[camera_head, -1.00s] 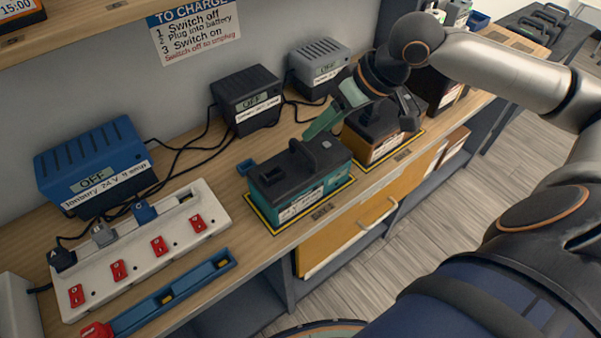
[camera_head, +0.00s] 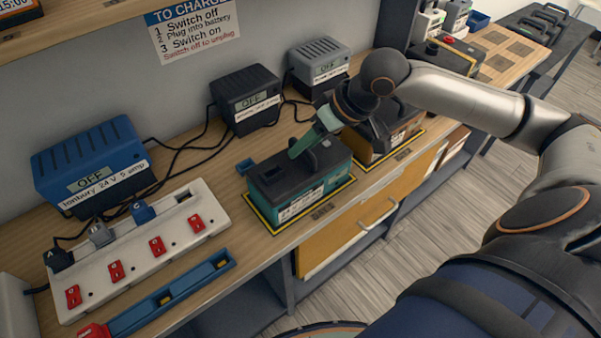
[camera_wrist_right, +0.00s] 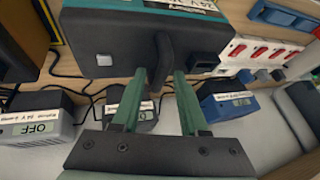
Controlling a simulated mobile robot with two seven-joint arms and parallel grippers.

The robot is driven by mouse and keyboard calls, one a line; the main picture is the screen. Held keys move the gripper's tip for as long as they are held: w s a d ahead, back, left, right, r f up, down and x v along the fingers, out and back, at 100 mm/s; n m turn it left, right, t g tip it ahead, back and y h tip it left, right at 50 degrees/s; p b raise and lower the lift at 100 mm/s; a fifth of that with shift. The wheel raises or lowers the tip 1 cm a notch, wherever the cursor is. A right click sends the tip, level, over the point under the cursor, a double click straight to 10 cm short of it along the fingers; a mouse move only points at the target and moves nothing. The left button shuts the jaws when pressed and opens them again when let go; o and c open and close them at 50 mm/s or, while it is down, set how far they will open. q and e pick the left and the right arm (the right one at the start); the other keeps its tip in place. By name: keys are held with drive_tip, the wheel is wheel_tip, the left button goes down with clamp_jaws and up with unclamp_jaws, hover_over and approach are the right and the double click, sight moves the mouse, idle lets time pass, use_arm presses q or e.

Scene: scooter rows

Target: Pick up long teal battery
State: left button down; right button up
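The teal battery (camera_head: 300,208) stands upright on a yellow-bordered pad on the bench, with a dark top and a raised dark handle. In the right wrist view, its dark top (camera_wrist_right: 110,45) and handle (camera_wrist_right: 166,58) fill the upper middle. My right gripper (camera_head: 308,148) is at the handle, with green fingers angled down toward it. In the wrist view, the right gripper (camera_wrist_right: 160,76) is open, its fingertips on either side of the handle with gaps showing. The handle is partly hidden by the fingers in the head view. My left gripper is not in view.
An orange-sided battery (camera_head: 395,140) stands close to the right, partly behind my gripper. Blue (camera_head: 92,165), black (camera_head: 247,98) and grey (camera_head: 320,65) chargers with cables line the wall. A white power strip (camera_head: 140,245) and a blue level (camera_head: 170,295) lie at left.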

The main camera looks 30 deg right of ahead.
clamp_jaws()
idle(1.0)
